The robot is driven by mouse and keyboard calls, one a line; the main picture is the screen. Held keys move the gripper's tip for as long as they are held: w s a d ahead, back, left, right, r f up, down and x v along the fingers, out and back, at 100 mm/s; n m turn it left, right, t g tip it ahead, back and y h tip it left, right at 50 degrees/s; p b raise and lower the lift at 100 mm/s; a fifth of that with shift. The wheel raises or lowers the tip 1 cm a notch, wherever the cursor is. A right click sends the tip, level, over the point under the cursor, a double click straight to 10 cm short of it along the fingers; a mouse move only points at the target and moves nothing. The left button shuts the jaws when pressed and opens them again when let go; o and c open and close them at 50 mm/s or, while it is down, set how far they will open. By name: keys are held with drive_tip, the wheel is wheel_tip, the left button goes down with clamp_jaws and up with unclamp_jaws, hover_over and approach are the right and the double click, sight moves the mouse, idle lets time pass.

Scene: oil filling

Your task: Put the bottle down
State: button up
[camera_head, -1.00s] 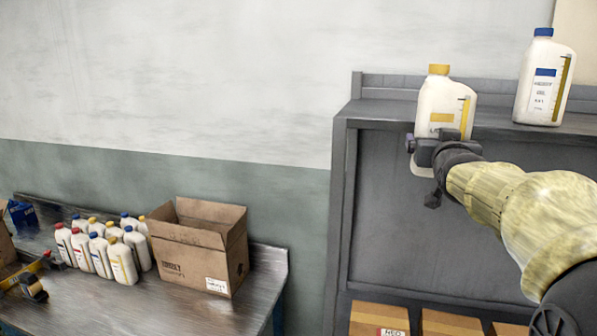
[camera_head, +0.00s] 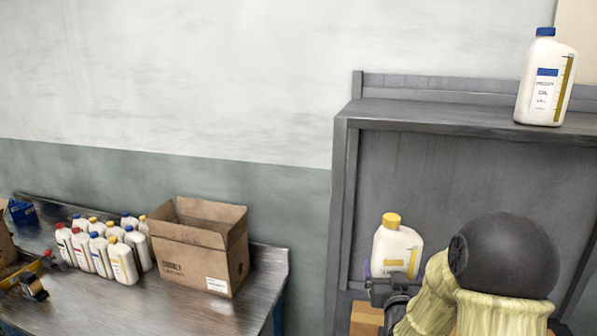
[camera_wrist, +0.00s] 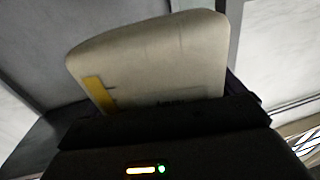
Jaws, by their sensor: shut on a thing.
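The bottle (camera_head: 397,248) is white with a yellow cap and a yellow label. It is upright in front of the grey cabinet, well below its top shelf. My gripper (camera_head: 393,287) is shut on its lower part, and the arm hides the bottle's lower right side. In the wrist view the bottle (camera_wrist: 160,62) fills the middle, with a yellow label patch at its left edge. The gripper (camera_wrist: 165,118) shows dark across the bottle there. The bottle's base and what is under it are hidden.
A blue-capped bottle (camera_head: 546,80) stands on the grey cabinet's top (camera_head: 430,114). At lower left, a table (camera_head: 190,305) bears several white bottles (camera_head: 95,250) and an open cardboard box (camera_head: 200,247). A cardboard box (camera_head: 366,318) is low in the cabinet.

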drive_tip(key=a+f+y+b, duration=0.1)
drive_tip(key=a+f+b, duration=0.1)
drive_tip(key=f, duration=1.6)
drive_tip(key=s+a+f+n+y+b, duration=0.1)
drive_tip(key=a+f, duration=0.4)
drive_tip(key=f, duration=1.3)
drive_tip(key=shift+s+f+b, duration=0.25)
drive_tip(key=shift+b, duration=0.45)
drive_tip(key=shift+s, duration=0.1)
drive_tip(key=s+f, duration=0.3)
drive_tip(key=s, duration=0.5)
drive_tip(key=shift+s, duration=0.35)
